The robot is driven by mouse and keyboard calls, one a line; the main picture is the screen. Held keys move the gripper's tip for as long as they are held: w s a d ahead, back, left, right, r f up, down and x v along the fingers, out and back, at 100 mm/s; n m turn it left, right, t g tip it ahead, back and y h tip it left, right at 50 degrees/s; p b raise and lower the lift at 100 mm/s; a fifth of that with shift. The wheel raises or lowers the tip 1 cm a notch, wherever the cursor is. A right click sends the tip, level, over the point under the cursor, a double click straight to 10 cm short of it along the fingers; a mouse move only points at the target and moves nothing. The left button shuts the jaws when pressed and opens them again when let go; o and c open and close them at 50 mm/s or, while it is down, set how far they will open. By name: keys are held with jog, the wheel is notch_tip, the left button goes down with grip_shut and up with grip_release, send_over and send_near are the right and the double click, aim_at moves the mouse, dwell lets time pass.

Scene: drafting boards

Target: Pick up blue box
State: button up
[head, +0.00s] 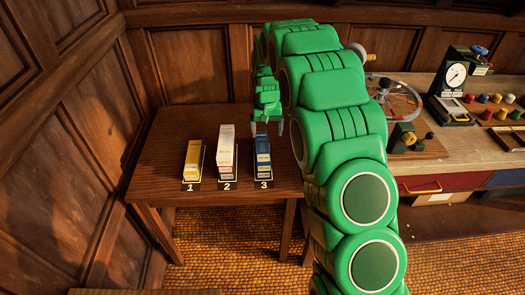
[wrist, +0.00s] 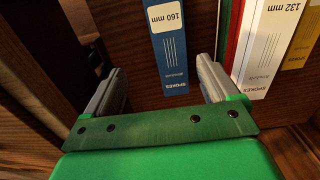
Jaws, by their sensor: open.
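The blue box (head: 263,148) stands upright in the holder marked 3, on the wooden table at the left of the head view. In the wrist view the blue box (wrist: 173,45) carries a white "160 mm" label and the word "SPOKES". My gripper (head: 268,122) is at the box's upper end in the head view, partly hidden by my green arm. In the wrist view my gripper (wrist: 163,75) is open, with one grey finger to each side of the blue box.
A white box (head: 226,150) stands in holder 2 and a yellow box (head: 193,157) in holder 1. The white box (wrist: 265,45) is close to my right finger in the wrist view. A workbench (head: 428,162) with a gauge (head: 454,77) is at the right.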

aim_at(262, 147)
jog(key=w+f, duration=0.1)
jog(key=w+a+f, duration=0.1)
jog(key=f, duration=0.1)
jog(key=shift+w+a+f, duration=0.2)
jog(key=shift+w+f, duration=0.05)
jog(key=shift+w, duration=0.05)
jog(key=shift+s+f, duration=0.15)
jog(key=shift+f, duration=1.8)
jog(key=shift+s+f, duration=0.1)
jog(key=shift+f, duration=1.85)
jog(key=c, duration=1.2)
jog(key=shift+r, duration=0.5)
notch_tip(262, 147, up, 2)
jog(key=shift+r, duration=0.1)
jog(key=s+r, duration=0.1)
jog(key=r, duration=0.1)
jog(key=s+r, duration=0.4)
jog(key=shift+d, duration=0.35)
jog(key=s+r, duration=0.1)
jog(key=s, duration=0.2)
jog(key=s+r, duration=0.1)
jog(key=s, duration=0.1)
jog(key=s+d+r, duration=0.1)
jog(key=s+r, duration=0.1)
jog(key=s, duration=0.1)
jog(key=shift+s+d, duration=0.1)
jog(key=shift+s, duration=0.25)
